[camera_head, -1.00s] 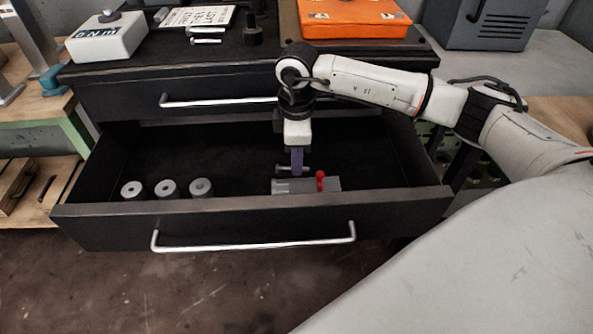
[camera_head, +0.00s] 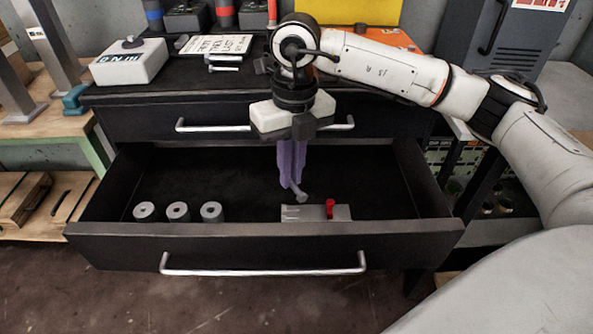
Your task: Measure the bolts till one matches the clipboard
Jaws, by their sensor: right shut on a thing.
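My right gripper (camera_head: 292,184) has purple fingers pointing down into the open drawer (camera_head: 110,228). It is shut on a grey bolt (camera_head: 300,195), which hangs tilted from the fingertips. The bolt is just above and left of a grey measuring block (camera_head: 300,214) with a red knob (camera_head: 330,207), which sits in the drawer. The clipboard (camera_head: 217,44) lies on the cabinet top with dark writing on white paper, too small to read surely. Other silver bolts (camera_head: 222,61) lie in front of it, close together. My left gripper is out of view.
Three grey cylinders (camera_head: 177,211) stand at the drawer's left. A white box with a dark knob (camera_head: 130,62) sits on the cabinet top's left. An orange case (camera_head: 385,38) is behind my right arm. The drawer's middle floor is clear.

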